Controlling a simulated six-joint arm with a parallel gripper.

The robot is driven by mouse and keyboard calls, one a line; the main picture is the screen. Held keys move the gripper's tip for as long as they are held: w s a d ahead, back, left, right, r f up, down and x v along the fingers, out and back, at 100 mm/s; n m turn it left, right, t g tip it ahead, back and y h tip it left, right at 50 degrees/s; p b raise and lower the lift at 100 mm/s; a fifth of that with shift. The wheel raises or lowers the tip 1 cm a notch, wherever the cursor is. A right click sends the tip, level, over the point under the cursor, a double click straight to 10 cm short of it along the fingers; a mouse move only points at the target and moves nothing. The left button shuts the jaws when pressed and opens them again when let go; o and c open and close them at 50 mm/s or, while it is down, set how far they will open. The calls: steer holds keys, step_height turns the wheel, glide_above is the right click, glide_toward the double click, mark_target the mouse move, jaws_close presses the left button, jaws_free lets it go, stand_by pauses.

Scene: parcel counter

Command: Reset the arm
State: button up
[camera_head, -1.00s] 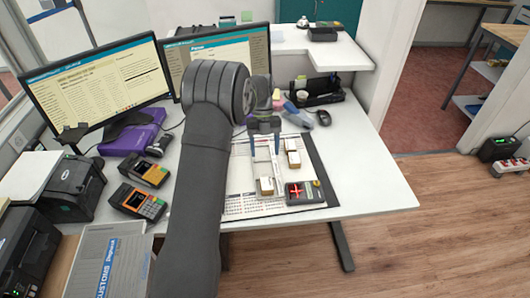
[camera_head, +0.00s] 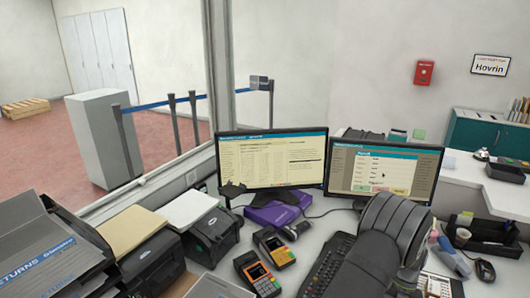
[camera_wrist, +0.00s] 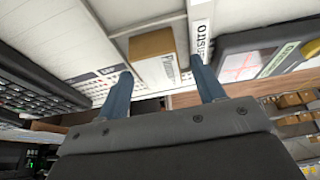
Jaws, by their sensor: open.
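My gripper (camera_wrist: 161,68) shows in the wrist view with its two blue-grey fingers spread apart and nothing between them. A small brown box with a white printed label (camera_wrist: 153,45) lies beyond the fingertips, apart from them as far as I can see. In the head view my dark arm fills the lower right, in front of the counter. The gripper's fingertips are not clear there, near or past the bottom edge.
The wrist view shows a keyboard (camera_wrist: 40,85) at left and a dark device with a red cross (camera_wrist: 250,65) at right.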

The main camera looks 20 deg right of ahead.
steer(key=shift+w+d+r, duration=0.1)
steer(key=shift+r, duration=1.9)
